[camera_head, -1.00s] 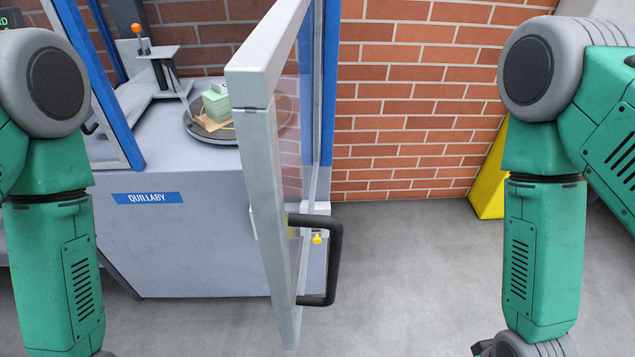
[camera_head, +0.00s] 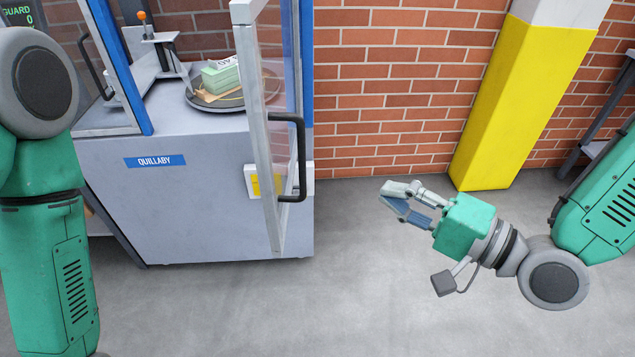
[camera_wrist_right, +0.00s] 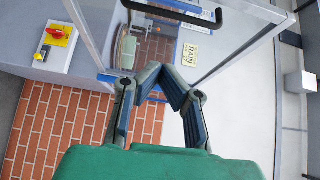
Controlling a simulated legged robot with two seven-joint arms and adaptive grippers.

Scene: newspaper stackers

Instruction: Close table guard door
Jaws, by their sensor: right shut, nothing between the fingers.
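The guard door (camera_head: 255,130) is a clear panel in a light grey frame. It stands open, swung out from the grey machine (camera_head: 190,215) and seen nearly edge-on. Its black handle (camera_head: 301,155) is on the right side. My right gripper (camera_head: 393,193) is shut and empty, apart from the handle and to its lower right, pointing left. In the right wrist view the shut fingers (camera_wrist_right: 162,74) show in front of the clear panel, with the door frame (camera_wrist_right: 92,38) and handle (camera_wrist_right: 178,17) beyond. My left arm shows at the left; its gripper is out of view.
A turntable (camera_head: 215,101) holds a stack of papers on the machine. A yellow pillar (camera_head: 525,100) stands by the brick wall (camera_head: 390,95). A red switch on a yellow plate (camera_wrist_right: 66,33) shows in the right wrist view. The floor (camera_head: 370,290) between door and right arm is clear.

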